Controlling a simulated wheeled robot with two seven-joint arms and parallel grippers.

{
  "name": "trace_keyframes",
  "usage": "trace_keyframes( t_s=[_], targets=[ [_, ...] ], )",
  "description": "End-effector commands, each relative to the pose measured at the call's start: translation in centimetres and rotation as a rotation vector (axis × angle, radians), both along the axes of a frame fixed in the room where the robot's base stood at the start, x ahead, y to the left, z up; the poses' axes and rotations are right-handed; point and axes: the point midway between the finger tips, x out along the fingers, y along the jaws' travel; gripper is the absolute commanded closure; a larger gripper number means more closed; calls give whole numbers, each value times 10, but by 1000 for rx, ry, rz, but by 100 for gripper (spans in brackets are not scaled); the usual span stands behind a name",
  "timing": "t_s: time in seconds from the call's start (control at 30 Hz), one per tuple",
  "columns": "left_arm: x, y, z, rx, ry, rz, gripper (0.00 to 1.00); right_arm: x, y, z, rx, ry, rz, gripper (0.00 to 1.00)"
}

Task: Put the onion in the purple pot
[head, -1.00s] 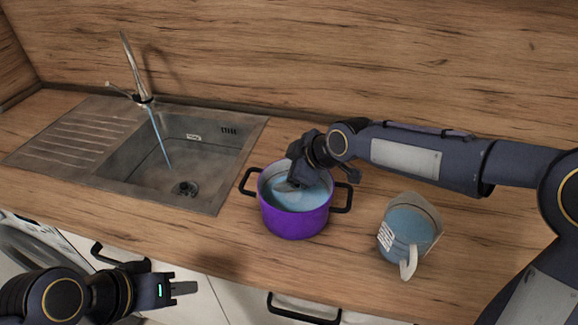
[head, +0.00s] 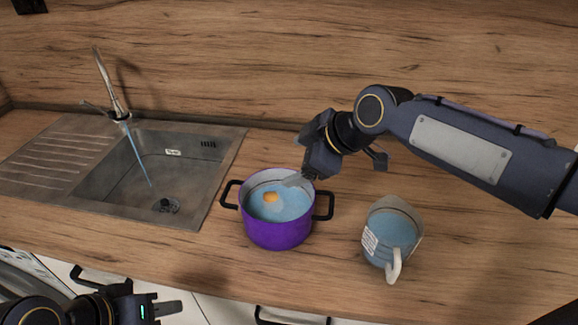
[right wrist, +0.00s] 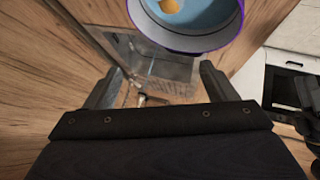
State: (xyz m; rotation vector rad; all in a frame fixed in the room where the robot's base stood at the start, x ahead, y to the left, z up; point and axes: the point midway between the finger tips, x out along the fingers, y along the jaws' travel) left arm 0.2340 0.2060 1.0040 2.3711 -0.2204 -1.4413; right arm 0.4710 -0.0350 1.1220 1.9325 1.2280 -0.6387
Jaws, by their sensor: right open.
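The purple pot (head: 278,235) stands upright on the counter, part-filled with blue liquid. The onion (head: 270,197) shows as a small orange shape in the liquid inside the pot, left of its middle. My right gripper (head: 294,180) is open and empty at the pot's back right rim, apart from the onion. In the right wrist view, the jaws (right wrist: 158,72) are apart with nothing between them, and the pot (right wrist: 213,45) and onion (right wrist: 170,6) show at the top edge. My left gripper (head: 168,308) is low at the front left, away from the pot; its jaw opening is unclear.
A clear jug (head: 393,235) with blue liquid stands right of the pot. A steel sink (head: 75,165) with a running tap (head: 118,112) is at the left. The wooden splashback (head: 300,60) closes the back. Counter at the front right is clear.

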Motion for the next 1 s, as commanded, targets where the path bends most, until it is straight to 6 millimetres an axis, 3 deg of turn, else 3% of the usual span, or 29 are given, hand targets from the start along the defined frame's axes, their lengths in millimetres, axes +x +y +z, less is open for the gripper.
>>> trace_keyframes(
  t_s=[0.27, 0.37, 0.47, 0.6, 0.7, 0.9, 1.0],
  targets=[
    [0, 0, 0, 0, 0, 0, 64, -4, -5, 4, 1, 3, -6, 22],
    [0, 0, 0, 0, 0, 0, 64, -15, -20, 1, -3, 33, -72, 22],
    [0, 0, 0, 0, 0, 0, 64, -43, -57, -9, 4, 110, -244, 22],
    [0, 0, 0, 0, 0, 0, 64, -109, -123, -38, 94, 277, -621, 22],
    [0, 0, 0, 0, 0, 0, 64, -155, -152, -62, 204, 392, -862, 22],
    [0, 0, 0, 0, 0, 0, 64, -218, -172, -103, 409, 570, -1176, 22],
    [0, 0, 0, 0, 0, 0, 64, -233, -172, -114, 471, 620, -1249, 22]
  ],
)
